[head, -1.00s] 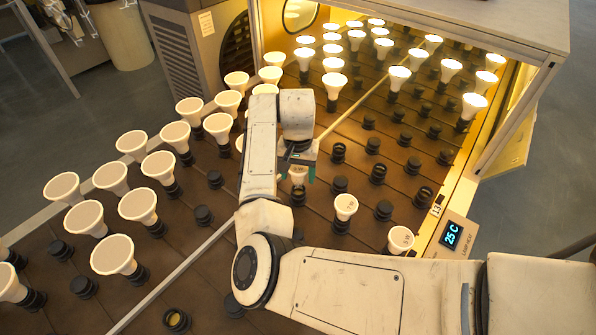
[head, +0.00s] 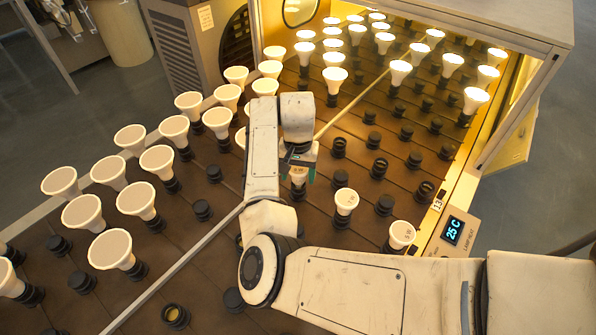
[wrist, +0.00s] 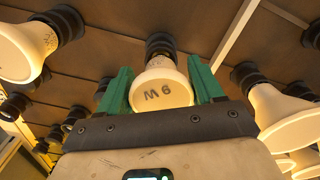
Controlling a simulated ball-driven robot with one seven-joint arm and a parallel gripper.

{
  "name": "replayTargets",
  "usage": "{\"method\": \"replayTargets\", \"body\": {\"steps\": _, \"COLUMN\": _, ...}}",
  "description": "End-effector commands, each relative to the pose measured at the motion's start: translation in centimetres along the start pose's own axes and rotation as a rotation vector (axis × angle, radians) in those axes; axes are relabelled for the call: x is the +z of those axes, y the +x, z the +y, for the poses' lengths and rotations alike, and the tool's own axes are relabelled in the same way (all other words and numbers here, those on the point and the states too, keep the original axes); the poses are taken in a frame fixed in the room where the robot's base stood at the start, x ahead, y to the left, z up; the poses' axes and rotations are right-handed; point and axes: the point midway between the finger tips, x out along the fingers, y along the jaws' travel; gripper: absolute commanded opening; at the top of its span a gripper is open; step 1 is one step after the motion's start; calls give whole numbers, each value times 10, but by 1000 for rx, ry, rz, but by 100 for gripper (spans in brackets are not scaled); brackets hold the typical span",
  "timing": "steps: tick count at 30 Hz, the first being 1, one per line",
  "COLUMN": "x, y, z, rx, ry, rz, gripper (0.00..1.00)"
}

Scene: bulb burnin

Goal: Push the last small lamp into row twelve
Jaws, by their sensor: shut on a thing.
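My gripper (head: 299,176) is shut on a small cream lamp (head: 298,178) with dark print on its face. In the wrist view the green fingers (wrist: 162,78) stand on either side of this lamp (wrist: 160,93), and a black socket (wrist: 160,45) lies directly behind its neck. The neck appears lined up with the socket; how deep it sits I cannot tell. Two more small lamps, one nearer (head: 346,200) and one by the display (head: 402,233), stand upright in sockets to the right.
Larger unlit lamps (head: 138,200) fill sockets on the left, and lit lamps (head: 335,75) stand inside the open chamber. A pale rail (head: 190,258) divides the rack. Empty black sockets (head: 384,205) lie on the right. A display (head: 452,232) reads 25 C.

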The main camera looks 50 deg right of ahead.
Motion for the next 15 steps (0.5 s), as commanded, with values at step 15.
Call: {"method": "replayTargets", "body": {"steps": 15, "x": 0, "y": 11, "z": 0, "rx": -1, "ry": 1, "rz": 0, "gripper": 73}}
